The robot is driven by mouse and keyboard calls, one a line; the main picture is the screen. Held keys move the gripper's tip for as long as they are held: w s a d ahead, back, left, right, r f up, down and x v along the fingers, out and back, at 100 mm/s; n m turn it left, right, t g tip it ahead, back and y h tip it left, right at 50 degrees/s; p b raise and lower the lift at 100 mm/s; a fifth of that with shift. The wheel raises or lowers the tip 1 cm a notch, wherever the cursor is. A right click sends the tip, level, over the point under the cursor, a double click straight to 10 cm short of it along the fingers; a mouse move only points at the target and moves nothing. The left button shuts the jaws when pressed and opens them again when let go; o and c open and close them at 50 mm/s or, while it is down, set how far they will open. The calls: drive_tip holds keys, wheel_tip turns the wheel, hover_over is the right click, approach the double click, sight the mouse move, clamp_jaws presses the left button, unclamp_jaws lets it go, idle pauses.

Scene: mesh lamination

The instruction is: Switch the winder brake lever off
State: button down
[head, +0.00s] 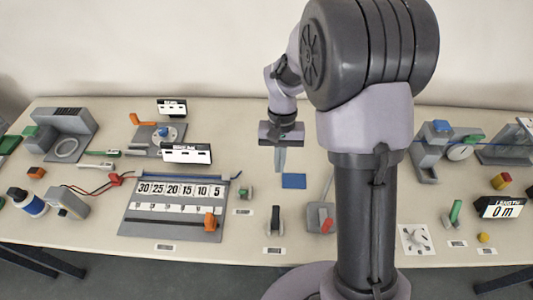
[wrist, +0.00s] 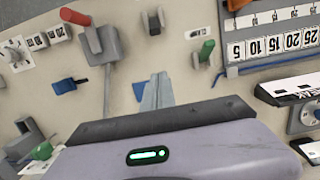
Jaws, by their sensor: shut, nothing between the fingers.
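My gripper (head: 280,162) is shut and empty, pointing down above the table near a blue pad (head: 293,181). Its closed fingers also show in the wrist view (wrist: 157,92). Several levers stand on the table, and their small labels are unreadable, so I cannot tell which is the winder brake lever. A black-handled lever (head: 275,219) stands upright at the front middle, apart from my gripper. A red-tipped grey lever unit (head: 319,215) is to its right. A small green-handled lever (head: 245,193) is at its back left. Another green lever (head: 455,211) is at the right.
A grey board with number cards (head: 130,224) lies left of the levers. A dial plate (head: 404,247) and a length display (head: 499,206) are at the right. Machines line the back. My arm hides part of the table right of centre.

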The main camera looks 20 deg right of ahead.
sight(276, 218)
drive_tip(key=f+b, duration=0.1)
drive_tip(key=f, duration=0.2)
drive_tip(key=s+f+b, duration=0.1)
drive_tip(key=f, duration=0.2)
drive_tip(key=s+f+b, duration=0.1)
drive_tip(key=f+b, duration=0.1)
drive_tip(key=f, duration=0.1)
drive_tip(key=shift+a+f, duration=0.15)
drive_tip(key=shift+f, duration=0.25)
drive_tip(key=shift+s+a+f, duration=0.1)
drive_tip(key=shift+s, duration=0.25)
drive_tip(key=shift+s+a+r+b, duration=0.25)
drive_tip(key=shift+s+r, duration=0.25)
drive_tip(key=shift+s, duration=0.2)
drive_tip(key=shift+s+a+r+b, duration=0.1)
drive_tip(key=shift+s+a+r, duration=0.1)
drive_tip(key=shift+s+r, duration=0.4)
drive_tip(key=shift+s+f, duration=0.1)
drive_tip(key=shift+b, duration=0.3)
